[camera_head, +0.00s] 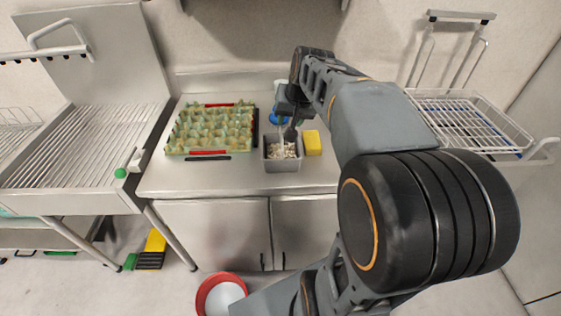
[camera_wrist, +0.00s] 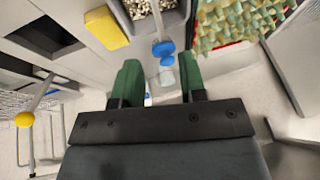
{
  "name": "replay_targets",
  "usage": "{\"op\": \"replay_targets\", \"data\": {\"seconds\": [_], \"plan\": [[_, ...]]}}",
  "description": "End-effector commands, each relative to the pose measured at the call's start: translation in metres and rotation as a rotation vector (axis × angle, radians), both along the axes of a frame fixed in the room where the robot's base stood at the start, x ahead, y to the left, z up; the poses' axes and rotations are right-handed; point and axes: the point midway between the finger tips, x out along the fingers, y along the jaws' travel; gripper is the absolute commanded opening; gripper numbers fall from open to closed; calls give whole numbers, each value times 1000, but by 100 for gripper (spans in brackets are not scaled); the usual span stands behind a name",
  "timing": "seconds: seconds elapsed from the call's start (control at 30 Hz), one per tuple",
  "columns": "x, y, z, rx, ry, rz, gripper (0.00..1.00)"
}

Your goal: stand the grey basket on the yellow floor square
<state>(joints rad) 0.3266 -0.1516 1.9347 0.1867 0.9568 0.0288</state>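The grey basket (camera_head: 283,163) stands upright on the metal counter, with pale crumbly pieces inside. In the wrist view part of the basket (camera_wrist: 162,22) shows at the top edge, beyond my fingertips. My gripper (camera_wrist: 158,72) has two green fingers set apart, with nothing held between them. In the head view my gripper (camera_head: 286,122) is above the back of the basket; whether it touches is hard to tell. A yellow patch (camera_head: 155,240) shows on the floor at left, beside a black piece; I cannot tell if it is the yellow floor square.
A green egg tray (camera_head: 178,146) lies left of the basket, with red and black strips around it. A yellow block (camera_head: 312,142) stands close at the right. A blue object (camera_wrist: 163,48) is behind the basket. A red-rimmed bowl (camera_head: 205,285) is on the floor.

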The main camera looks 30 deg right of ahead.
Motion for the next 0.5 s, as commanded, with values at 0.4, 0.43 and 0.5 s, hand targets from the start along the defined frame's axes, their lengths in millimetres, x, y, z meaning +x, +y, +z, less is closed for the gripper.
{"op": "replay_targets", "data": {"seconds": [0.4, 0.43, 0.5], "plan": [[30, 0, -60, 4, 1, -2, 38], [31, 0, -62, 4, 0, -3, 38], [32, 0, -65, 4, 0, -3, 38]]}}
